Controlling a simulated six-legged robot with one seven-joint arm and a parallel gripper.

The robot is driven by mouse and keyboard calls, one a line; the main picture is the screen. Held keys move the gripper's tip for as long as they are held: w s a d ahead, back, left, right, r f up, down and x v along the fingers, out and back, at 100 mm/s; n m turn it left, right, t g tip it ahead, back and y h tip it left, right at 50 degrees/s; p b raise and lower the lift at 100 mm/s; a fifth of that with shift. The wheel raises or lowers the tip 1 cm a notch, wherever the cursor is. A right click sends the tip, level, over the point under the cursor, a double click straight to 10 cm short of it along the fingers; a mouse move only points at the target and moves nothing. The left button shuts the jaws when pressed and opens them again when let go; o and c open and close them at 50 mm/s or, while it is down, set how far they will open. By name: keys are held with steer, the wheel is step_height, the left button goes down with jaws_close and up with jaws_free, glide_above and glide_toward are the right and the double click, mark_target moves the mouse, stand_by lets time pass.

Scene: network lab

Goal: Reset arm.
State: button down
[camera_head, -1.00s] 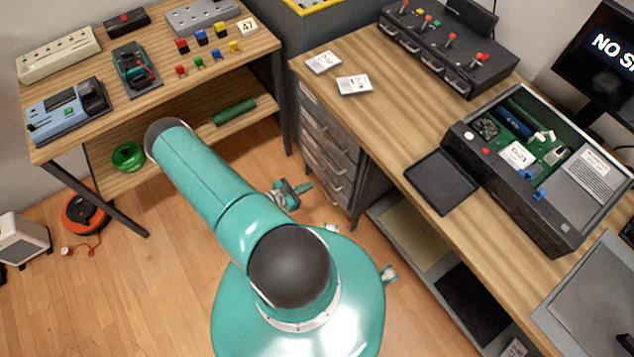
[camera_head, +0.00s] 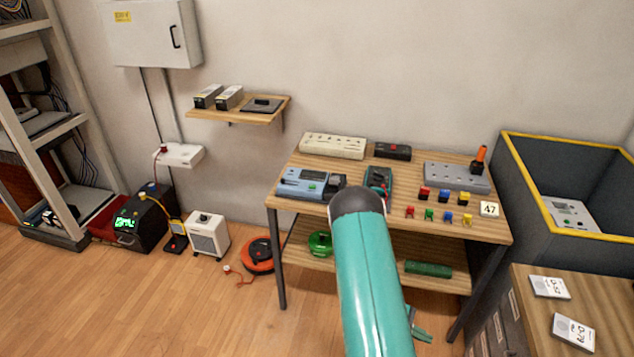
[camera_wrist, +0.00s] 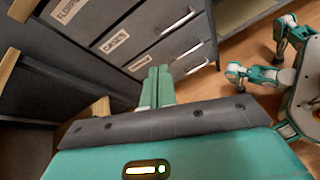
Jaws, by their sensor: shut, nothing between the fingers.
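My gripper (camera_wrist: 155,84) shows in the wrist view with its two teal fingers together and nothing between them. It points toward the grey drawer cabinet (camera_wrist: 125,35), whose labelled drawers have metal handles. Whether the fingers touch the cabinet cannot be told. My teal arm (camera_head: 370,285) shows in the head view, reaching up from the bottom edge in front of the wooden workbench (camera_head: 310,210).
The workbench holds a blue device (camera_head: 310,184), a power strip (camera_head: 333,146) and small coloured connectors. A yellow-rimmed bin (camera_head: 515,190) and a wooden desk (camera_head: 600,300) stand at right. A white heater (camera_head: 208,235) and orange reel (camera_head: 257,254) are on the floor. Open floor lies at left.

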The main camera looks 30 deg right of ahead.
steer(key=w+a+r+m+t+y, duration=0.1)
steer(key=w+a+r+m+t, duration=0.1)
steer(key=w+a+r, duration=0.45)
steer(key=w+a+r+m+t+y, duration=0.1)
steer(key=a+r+t, duration=0.15)
steer(key=r, duration=0.75)
steer(key=w+a+r+m+t+y, duration=0.15)
steer(key=w+a+r, duration=0.3)
steer(key=r, duration=0.45)
steer(key=s+a+r+t+y, duration=0.2)
steer(key=s+a+r+t, duration=0.2)
steer(key=a+r, duration=0.6)
steer(key=s+a+r+t+y, duration=0.3)
steer(key=s+a+r+t, duration=0.1)
steer(key=a+r, duration=0.6)
steer(key=shift+s+a+m+t, duration=0.25)
steer(key=shift+a+m+t, duration=0.1)
steer(key=shift+a, duration=0.6)
steer(key=shift+d+r+y, duration=0.1)
steer(key=shift+d+y, duration=0.05)
steer(key=shift+y, duration=0.1)
